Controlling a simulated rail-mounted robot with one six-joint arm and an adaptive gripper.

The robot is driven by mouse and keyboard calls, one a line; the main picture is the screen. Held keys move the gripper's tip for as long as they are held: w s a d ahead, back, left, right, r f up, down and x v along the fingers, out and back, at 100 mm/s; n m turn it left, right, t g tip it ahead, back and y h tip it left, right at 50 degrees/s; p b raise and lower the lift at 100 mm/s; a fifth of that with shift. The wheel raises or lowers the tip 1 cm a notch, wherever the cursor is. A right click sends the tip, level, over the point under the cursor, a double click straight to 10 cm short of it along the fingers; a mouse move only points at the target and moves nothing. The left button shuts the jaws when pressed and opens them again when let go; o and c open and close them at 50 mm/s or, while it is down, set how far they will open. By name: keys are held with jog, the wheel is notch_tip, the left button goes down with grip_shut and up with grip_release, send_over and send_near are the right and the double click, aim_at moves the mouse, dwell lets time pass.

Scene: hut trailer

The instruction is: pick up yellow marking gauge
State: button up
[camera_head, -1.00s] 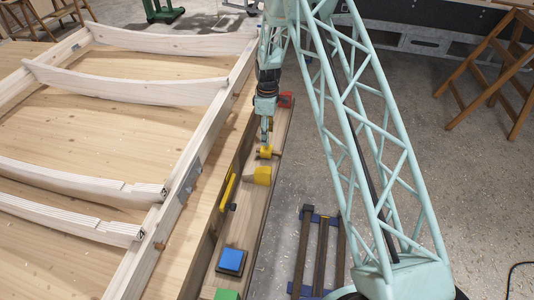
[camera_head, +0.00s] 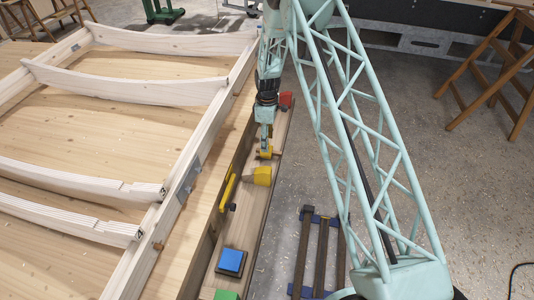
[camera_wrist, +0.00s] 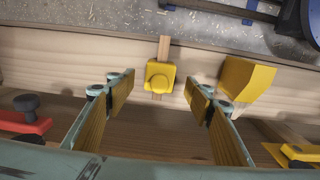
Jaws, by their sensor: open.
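The yellow marking gauge (camera_head: 266,153) lies on the narrow wooden ledge, partly hidden by my gripper in the head view. In the wrist view the gauge (camera_wrist: 160,76) is a yellow block with a rounded knob on a short wooden bar. My gripper (camera_wrist: 162,88) is open and empty, with one finger to each side of the gauge's line. The gauge shows in the gap just beyond the fingertips, and I see no contact. In the head view my gripper (camera_head: 265,144) points down at the gauge from just above.
A yellow wedge-like block (camera_wrist: 246,80) sits close to the right finger. A yellow tool (camera_head: 228,190) with a dark knob lies along the ledge's inner side. A red tool (camera_wrist: 25,124) is at the left. Blue (camera_head: 231,261) and green (camera_head: 227,294) blocks are at the near end.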

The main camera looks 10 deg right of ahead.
jog(key=shift+f+b, duration=0.3)
jog(key=shift+f, duration=1.25)
jog(key=c, duration=1)
